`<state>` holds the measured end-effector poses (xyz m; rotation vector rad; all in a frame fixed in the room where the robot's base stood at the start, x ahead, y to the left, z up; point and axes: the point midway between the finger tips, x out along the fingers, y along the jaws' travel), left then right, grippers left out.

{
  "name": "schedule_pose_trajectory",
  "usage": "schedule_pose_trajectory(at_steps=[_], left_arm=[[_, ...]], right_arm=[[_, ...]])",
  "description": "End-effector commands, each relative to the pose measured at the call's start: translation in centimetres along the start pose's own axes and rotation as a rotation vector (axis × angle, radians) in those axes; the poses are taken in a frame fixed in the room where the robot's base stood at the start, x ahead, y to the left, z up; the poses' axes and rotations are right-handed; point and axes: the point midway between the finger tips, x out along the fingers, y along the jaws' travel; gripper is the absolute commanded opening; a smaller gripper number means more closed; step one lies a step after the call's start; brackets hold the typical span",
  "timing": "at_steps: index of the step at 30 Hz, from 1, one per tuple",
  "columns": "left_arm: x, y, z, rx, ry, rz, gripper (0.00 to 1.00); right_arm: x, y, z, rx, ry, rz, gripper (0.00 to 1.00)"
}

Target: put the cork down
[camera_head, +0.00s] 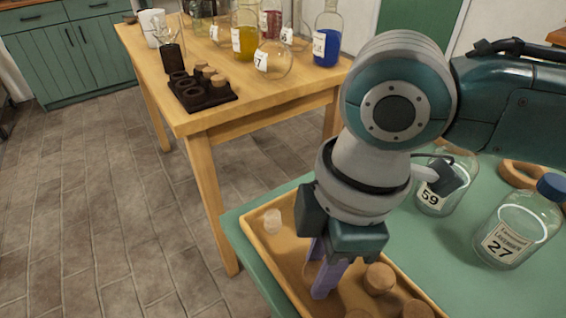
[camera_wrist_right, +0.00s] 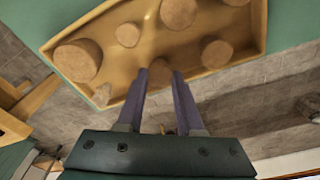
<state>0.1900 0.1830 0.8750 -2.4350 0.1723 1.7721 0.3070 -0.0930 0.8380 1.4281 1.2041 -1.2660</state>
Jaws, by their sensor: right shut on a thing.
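My right gripper (camera_head: 322,285) points down into a shallow wooden tray (camera_head: 262,262). Its two purple fingers are shut on a cork, which shows between the fingertips (camera_wrist_right: 160,82) in the right wrist view as a brown cork (camera_wrist_right: 160,68). In the head view the fingers hide this cork. I cannot tell whether it touches the tray floor. Other corks lie in the tray, such as a cork (camera_head: 380,278) just right of the fingers and a large cork (camera_wrist_right: 78,62) in the wrist view. My left gripper is not in view.
A small pale stopper (camera_head: 272,220) lies in the tray's far corner. On the green table stand a jar marked 59 (camera_head: 432,198) and a blue-capped bottle marked 27 (camera_head: 515,232). A wooden table (camera_head: 270,95) behind bears flasks and a dark rack (camera_head: 205,92).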

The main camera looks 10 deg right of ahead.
Motion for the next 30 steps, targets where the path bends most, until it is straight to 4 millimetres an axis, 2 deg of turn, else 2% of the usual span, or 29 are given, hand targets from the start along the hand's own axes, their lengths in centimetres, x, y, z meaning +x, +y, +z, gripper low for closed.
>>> schedule_pose_trajectory(at_steps=[11, 12, 18, 20, 27, 30], left_arm=[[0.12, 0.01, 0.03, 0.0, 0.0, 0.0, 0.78], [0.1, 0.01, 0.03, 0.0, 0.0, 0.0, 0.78], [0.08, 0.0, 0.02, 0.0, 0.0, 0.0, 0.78], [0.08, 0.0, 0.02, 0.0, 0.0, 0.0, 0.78], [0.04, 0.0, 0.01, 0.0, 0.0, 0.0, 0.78], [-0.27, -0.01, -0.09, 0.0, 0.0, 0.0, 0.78]], right_arm=[[0.44, 0.0, 0.06, 0.0, -0.001, 0.0, 0.0], [0.43, 0.02, 0.07, 0.0, -0.001, 0.0, 0.38], [0.39, 0.01, 0.05, 0.0, 0.0, 0.0, 0.6], [0.38, 0.01, 0.05, 0.0, 0.0, 0.0, 0.66], [0.27, 0.02, 0.03, 0.0, 0.0, 0.001, 0.66], [-0.55, 0.05, -0.05, 0.0, 0.002, 0.001, 0.66]])
